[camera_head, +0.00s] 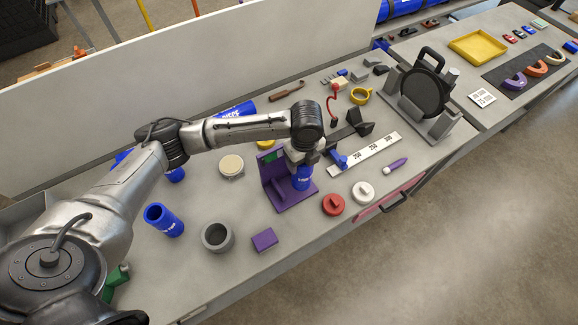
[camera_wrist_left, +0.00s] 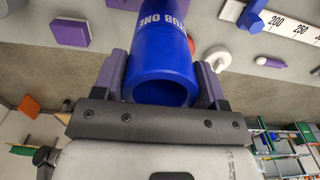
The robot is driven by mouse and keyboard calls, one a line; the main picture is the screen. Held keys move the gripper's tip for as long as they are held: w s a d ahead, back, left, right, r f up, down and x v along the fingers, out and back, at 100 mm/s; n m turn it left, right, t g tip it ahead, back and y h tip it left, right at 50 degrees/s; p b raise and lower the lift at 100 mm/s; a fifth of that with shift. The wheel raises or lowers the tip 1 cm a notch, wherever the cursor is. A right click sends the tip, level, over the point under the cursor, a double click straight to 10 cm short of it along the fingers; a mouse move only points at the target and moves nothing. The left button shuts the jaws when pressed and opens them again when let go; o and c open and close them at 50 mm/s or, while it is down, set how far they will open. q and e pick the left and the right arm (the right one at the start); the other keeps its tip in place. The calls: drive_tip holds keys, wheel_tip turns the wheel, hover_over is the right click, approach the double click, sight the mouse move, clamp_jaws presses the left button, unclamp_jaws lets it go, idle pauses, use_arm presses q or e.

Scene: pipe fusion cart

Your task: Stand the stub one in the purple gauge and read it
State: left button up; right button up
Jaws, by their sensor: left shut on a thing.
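My left gripper (camera_head: 303,163) is shut on a blue stub (camera_head: 302,182), which stands upright over the purple gauge. In the left wrist view the stub (camera_wrist_left: 160,60) sits between the two fingers, its open end facing the camera and its lettering partly reading "TUB ONE". The purple gauge (camera_head: 269,173) has a flat base and an upright plate with a small green display, whose reading is too small to make out. The arm and stub hide part of the gauge. Whether the stub's lower end touches the base cannot be told. My right gripper is not in view.
Another blue stub (camera_head: 163,221), a grey ring (camera_head: 217,238) and a purple block (camera_head: 264,239) stand left and front. A red cap (camera_head: 333,205), white cap (camera_head: 362,193), purple marker (camera_head: 396,165) and white ruler (camera_head: 375,149) lie right. A black round plate (camera_head: 422,93) stands beyond.

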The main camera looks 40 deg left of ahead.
use_arm(q)
drive_tip(key=s+a+f, duration=0.1)
drive_tip(key=a+f, duration=0.3)
drive_tip(key=f, duration=0.2)
drive_tip(key=shift+f, duration=0.25)
drive_tip(key=shift+f+p, duration=0.15)
drive_tip(key=shift+p, duration=0.15)
drive_tip(key=o, duration=1.3)
